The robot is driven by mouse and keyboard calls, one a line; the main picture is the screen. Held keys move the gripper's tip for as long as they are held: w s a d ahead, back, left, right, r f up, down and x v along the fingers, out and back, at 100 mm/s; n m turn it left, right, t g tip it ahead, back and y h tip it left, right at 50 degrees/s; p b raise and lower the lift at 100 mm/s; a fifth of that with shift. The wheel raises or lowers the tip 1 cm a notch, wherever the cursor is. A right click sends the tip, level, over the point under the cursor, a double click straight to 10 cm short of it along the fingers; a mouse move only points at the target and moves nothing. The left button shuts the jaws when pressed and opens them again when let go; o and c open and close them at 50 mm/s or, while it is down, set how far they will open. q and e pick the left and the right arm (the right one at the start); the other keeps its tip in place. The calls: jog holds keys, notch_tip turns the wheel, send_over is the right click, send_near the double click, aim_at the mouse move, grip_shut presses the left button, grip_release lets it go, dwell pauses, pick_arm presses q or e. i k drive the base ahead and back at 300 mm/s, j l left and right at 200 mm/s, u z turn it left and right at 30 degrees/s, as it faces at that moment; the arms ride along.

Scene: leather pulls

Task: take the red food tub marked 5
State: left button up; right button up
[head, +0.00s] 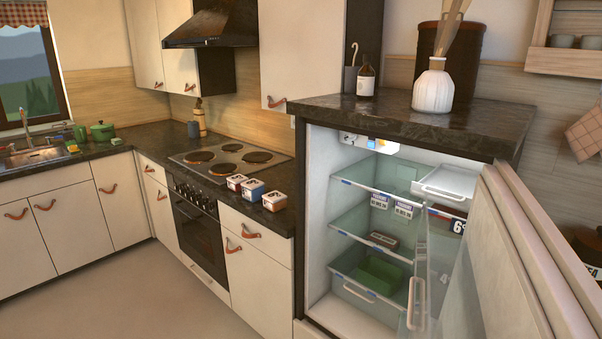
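Three small tubs with pale lids stand in a row on the dark counter, right of the hob. The left tub (237,182) looks dark red, the middle tub (251,189) is blue, and the right tub (274,202) is red. Their markings are too small to read, so I cannot tell which one carries a 5. Neither of my grippers is in view.
An open fridge (317,200) stands at the right, its door (525,265) swung out towards me. Inside are glass shelves, a green bin (380,274) and a white lidded container (447,184). The hob (228,158) has bare plates. The floor (150,290) at left is clear.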

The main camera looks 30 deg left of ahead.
aim_at(233, 182)
jog(key=j+z, duration=0.4)
jog(key=j, duration=0.35)
jog(key=j+z, duration=0.35)
jog(key=j, duration=0.45)
jog(key=k+j+z, duration=0.1)
jog(key=j+z, duration=0.3)
jog(key=j, duration=0.35)
